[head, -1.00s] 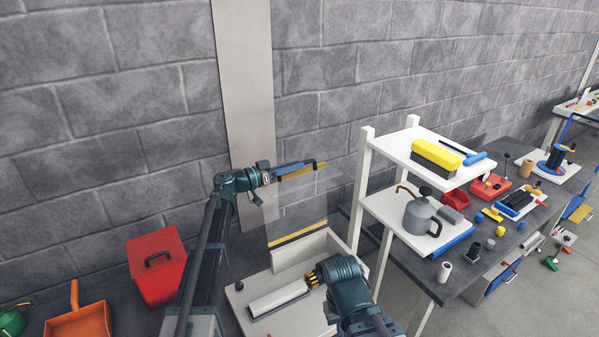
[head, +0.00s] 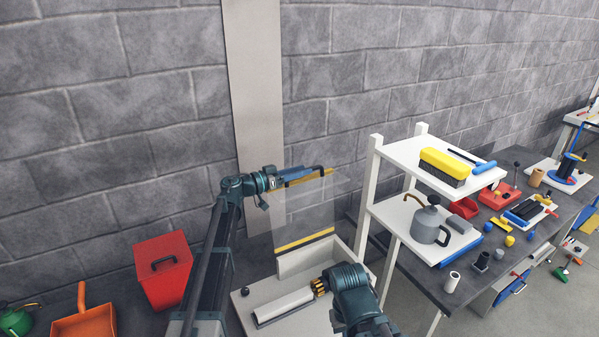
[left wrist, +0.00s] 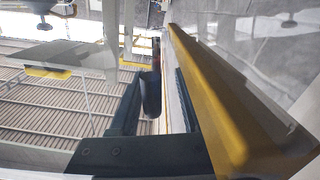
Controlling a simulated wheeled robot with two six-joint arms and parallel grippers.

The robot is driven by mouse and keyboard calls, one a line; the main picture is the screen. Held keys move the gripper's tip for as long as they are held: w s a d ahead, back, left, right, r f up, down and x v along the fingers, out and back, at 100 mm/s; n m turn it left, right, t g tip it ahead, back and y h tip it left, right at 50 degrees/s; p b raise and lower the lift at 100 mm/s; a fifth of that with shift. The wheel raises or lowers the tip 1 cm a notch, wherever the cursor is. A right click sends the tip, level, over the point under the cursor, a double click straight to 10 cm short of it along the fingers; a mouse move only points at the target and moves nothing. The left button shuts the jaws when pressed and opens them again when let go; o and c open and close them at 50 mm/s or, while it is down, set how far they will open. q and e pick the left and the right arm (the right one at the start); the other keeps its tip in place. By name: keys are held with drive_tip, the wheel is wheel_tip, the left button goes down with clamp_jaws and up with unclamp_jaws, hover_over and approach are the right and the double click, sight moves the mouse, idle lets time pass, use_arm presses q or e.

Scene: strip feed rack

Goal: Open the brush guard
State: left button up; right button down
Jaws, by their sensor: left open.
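The brush guard (head: 305,215) is a clear panel standing steeply upright above a pale base. It has a yellow bar (head: 312,178) along its top edge and a yellow and black strip low down. My left gripper (head: 307,174) is open right at the top bar. In the left wrist view the yellow bar (left wrist: 215,95) runs close beside the right-hand finger. A dark rounded piece (left wrist: 152,92) lies between the fingers; I cannot tell whether they touch it. My right gripper (head: 320,286) is low by the base, at the end of a pale roller; its jaws are unclear.
A white shelf (head: 400,150) stands right of the guard, holding a yellow brush (head: 444,164) and a grey can (head: 428,225). A dark bench (head: 470,285) with several parts lies beyond. A red box (head: 163,270) and orange dustpan (head: 84,325) are at the left.

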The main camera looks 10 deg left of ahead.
use_arm(q)
drive_tip(key=v, duration=1.4)
drive_tip(key=shift+w+r, duration=0.1)
